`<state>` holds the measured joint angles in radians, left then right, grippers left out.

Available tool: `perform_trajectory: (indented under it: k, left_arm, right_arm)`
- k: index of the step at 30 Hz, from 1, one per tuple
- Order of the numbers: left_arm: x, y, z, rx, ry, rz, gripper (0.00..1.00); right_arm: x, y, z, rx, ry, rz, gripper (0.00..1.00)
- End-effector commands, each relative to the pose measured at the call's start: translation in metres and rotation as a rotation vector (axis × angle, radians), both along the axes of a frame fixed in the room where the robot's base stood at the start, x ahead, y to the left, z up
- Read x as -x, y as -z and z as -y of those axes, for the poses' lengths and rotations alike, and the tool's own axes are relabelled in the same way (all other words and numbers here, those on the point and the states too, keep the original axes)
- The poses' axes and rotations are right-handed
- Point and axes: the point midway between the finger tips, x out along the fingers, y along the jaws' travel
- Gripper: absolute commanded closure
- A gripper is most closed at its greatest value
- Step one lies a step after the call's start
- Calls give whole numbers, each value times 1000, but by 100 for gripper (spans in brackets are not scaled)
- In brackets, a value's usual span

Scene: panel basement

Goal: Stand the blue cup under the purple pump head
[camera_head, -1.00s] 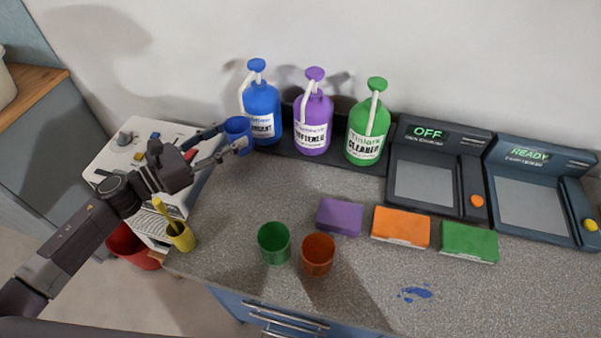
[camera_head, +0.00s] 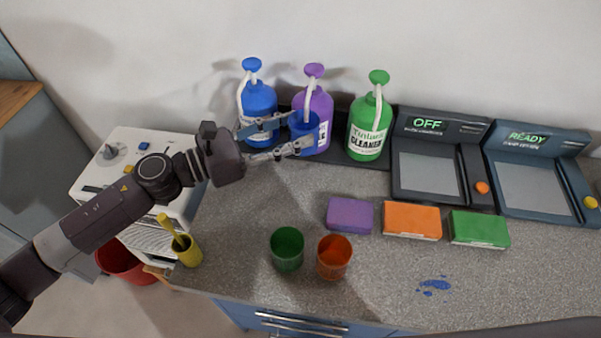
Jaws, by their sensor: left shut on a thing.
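My left gripper (camera_head: 297,139) is shut on the blue cup (camera_head: 303,127). The cup is upright and in front of the purple bottle, covering the left part of its label. The purple pump head (camera_head: 314,70) tops the purple bottle (camera_head: 321,103), with its white spout pointing down toward the cup. I cannot tell whether the cup touches the dark tray (camera_head: 340,155) that the bottles stand on. The gripper also hides part of the blue bottle (camera_head: 259,100). My right gripper is not in view.
A green bottle (camera_head: 370,125) stands right of the purple one. Green (camera_head: 287,250) and orange (camera_head: 334,257) cups stand nearer. Purple (camera_head: 350,215), orange (camera_head: 412,220) and green (camera_head: 479,229) boxes lie at centre right. A blue spill (camera_head: 434,286) marks the counter.

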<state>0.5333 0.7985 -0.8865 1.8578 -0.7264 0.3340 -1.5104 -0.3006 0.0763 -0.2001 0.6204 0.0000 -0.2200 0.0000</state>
Motion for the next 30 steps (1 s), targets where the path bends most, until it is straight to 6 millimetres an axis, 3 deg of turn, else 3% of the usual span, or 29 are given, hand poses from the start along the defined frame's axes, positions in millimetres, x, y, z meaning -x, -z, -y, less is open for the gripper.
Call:
perform_trajectory:
  k: [4, 12, 23, 30]
  left_arm:
    - [2, 5, 6, 0, 10, -3, 86]
    - [2, 50, 6, 2, 8, -5, 86]
    - [2, 90, 6, 1, 9, -4, 86]
    - [2, 97, 5, 1, 10, 0, 86]
  right_arm:
    - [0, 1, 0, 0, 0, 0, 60]
    - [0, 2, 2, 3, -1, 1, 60]
    - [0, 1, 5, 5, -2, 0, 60]
    - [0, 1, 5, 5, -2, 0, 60]
